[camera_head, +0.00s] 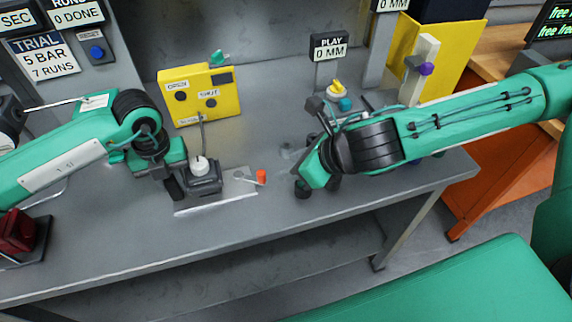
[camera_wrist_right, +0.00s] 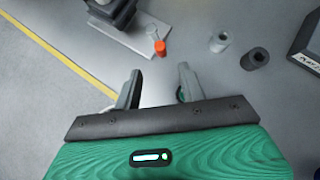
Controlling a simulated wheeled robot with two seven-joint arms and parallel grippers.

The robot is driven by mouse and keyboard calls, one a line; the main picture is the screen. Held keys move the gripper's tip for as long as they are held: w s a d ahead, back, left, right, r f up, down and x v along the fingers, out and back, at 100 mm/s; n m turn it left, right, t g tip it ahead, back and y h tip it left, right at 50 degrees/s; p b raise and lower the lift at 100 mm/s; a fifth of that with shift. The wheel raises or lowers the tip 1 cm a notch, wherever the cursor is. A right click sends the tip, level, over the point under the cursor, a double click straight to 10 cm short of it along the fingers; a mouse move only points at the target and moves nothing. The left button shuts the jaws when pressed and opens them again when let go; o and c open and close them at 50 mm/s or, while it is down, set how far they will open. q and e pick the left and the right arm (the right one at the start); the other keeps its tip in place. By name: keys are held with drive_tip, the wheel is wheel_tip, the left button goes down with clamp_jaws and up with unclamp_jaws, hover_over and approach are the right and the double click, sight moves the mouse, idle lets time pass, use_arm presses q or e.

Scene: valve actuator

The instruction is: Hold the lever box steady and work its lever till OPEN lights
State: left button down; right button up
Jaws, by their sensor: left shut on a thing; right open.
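The lever box (camera_head: 205,184) is a dark block with a white round top, standing on a pale plate (camera_head: 215,205) on the bench. Its lever (camera_head: 244,177) points right and ends in an orange grip (camera_head: 261,177). The grip also shows in the right wrist view (camera_wrist_right: 160,47). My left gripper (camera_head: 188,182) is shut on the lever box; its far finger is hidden. My right gripper (camera_wrist_right: 159,82) is open and empty, a short way from the orange grip. The yellow panel (camera_head: 222,86) carries OPEN and SHUT labels; both lamps look dark.
Two grey cylinders (camera_wrist_right: 219,42) (camera_wrist_right: 255,58) stand right of the lever in the right wrist view. A PLAY 0 MM sign (camera_head: 330,47) stands at the back. The bench front (camera_head: 130,235) is clear. A red block (camera_head: 17,230) lies at the far left.

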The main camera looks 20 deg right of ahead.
idle(0.3)
drive_tip(key=w+a+r+n+y, duration=0.5)
drive_tip(key=w+a+r+y, duration=0.15)
drive_tip(key=r+y, duration=0.3)
drive_tip(key=n+g+h, duration=0.7)
drive_tip(key=g, duration=0.1)
approach(261, 172)
drive_tip(key=x, duration=1)
drive_tip(key=shift+f, duration=0.1)
drive_tip(key=shift+c, duration=0.4)
clamp_jaws()
